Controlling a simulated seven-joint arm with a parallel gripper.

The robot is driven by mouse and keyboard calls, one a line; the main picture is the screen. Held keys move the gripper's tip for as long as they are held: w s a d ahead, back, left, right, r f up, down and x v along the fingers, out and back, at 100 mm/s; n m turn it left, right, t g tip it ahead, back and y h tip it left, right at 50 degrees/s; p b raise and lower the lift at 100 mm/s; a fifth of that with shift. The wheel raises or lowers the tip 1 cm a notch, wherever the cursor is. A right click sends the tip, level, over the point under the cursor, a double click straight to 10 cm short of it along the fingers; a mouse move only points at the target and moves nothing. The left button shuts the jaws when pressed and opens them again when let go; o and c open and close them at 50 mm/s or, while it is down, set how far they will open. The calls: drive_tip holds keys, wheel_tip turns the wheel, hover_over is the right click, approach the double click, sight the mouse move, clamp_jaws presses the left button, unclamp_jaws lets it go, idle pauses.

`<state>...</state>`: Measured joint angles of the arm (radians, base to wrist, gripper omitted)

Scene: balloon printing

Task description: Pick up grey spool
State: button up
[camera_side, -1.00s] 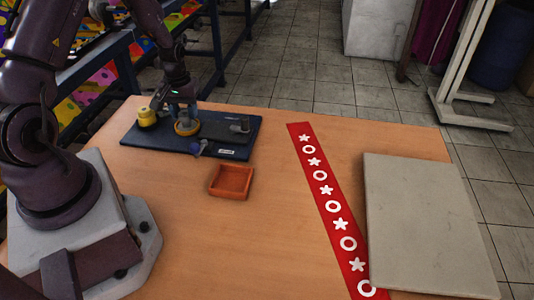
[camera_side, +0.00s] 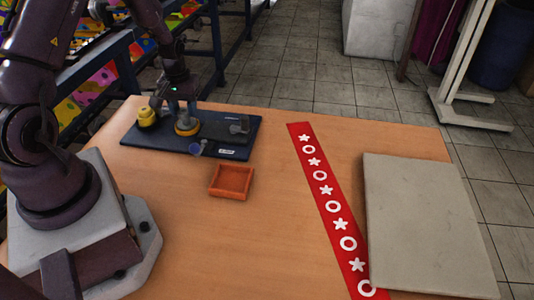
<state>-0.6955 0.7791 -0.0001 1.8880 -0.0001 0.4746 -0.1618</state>
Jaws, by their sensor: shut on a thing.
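My gripper (camera_side: 181,109) is over the dark blue board (camera_side: 222,150), just above a round yellow-rimmed piece (camera_side: 187,129). It is shut on a small grey thing (camera_side: 184,121), which I take to be the grey spool. The fingers hide part of it, and it is too small to tell whether it is clear of the yellow-rimmed piece.
A yellow knob-like piece (camera_side: 146,117) stands at the board's left end. A small blue-grey piece (camera_side: 196,148) is at its front edge. A dark fixture (camera_side: 238,127) is on the right. An orange tray (camera_side: 231,181), red patterned strip (camera_side: 334,208) and grey slab (camera_side: 425,220) lie on the table.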

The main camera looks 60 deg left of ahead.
drive_tip(key=shift+r, duration=0.25)
drive_tip(key=shift+r, duration=3.05)
